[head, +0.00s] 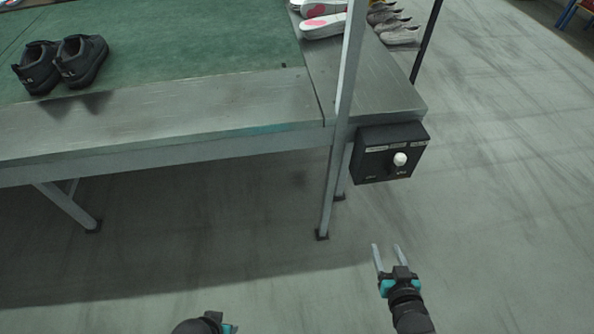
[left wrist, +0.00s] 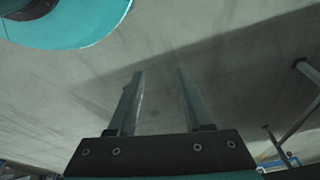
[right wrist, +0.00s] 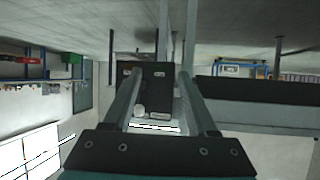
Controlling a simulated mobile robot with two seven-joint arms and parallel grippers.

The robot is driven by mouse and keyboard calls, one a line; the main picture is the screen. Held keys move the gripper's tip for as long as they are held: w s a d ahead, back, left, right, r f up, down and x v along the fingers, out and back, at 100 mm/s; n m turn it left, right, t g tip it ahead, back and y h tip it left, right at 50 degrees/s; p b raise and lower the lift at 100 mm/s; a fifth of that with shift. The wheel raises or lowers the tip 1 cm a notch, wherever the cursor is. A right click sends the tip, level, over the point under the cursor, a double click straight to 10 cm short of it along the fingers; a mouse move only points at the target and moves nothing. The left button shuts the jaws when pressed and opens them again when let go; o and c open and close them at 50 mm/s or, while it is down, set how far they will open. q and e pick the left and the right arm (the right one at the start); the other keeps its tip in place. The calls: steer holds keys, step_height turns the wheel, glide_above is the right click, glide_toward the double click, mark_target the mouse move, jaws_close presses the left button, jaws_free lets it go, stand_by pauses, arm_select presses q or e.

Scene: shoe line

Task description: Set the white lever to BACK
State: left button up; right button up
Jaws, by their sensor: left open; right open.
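The white lever (head: 399,159) is a small white knob on the front of a black control box (head: 372,168) fixed at the table's right front corner. Labels on the box are too small to read. In the right wrist view the lever (right wrist: 139,112) and the box (right wrist: 158,84) show beyond and between the fingers. My right gripper (head: 386,247) is open and empty, below and in front of the box, apart from it. My left gripper (left wrist: 159,75) is open and empty over bare floor; in the head view only part of its wrist shows at the bottom edge.
The metal table (head: 230,105) with a green belt (head: 200,40) carries black shoes (head: 62,62) at left and white shoes (head: 322,24) at the back. An upright post (head: 346,80) stands just left of the box. The floor to the right is clear.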

steer(key=w+d+r+t+b, duration=0.4)
steer(key=d+r+t+b, duration=0.1)
steer(key=r+b, duration=0.15)
steer(key=b, duration=0.5)
glide_toward(398, 166)
steer(key=w, duration=0.4)
steer(key=shift+w+d+h+b, duration=0.15)
steer(key=shift+w+h+b, duration=0.3)
steer(key=shift+w, duration=0.7)
arm_select(q)
steer(key=w+d+r+t+h, duration=0.1)
steer(key=w+d+r+t, duration=0.2)
steer(key=w+r, duration=0.4)
steer(key=shift+d+r+t+h+b, duration=0.35)
steer(key=shift+r+t, duration=0.55)
steer(key=shift+r, duration=0.3)
arm_select(e)
steer(key=shift+w+d, duration=0.1)
steer(key=shift+w, duration=0.8)
arm_select(q)
steer(key=shift+w, duration=0.15)
arm_select(e)
steer(key=shift+c, duration=0.2)
jaws_close()
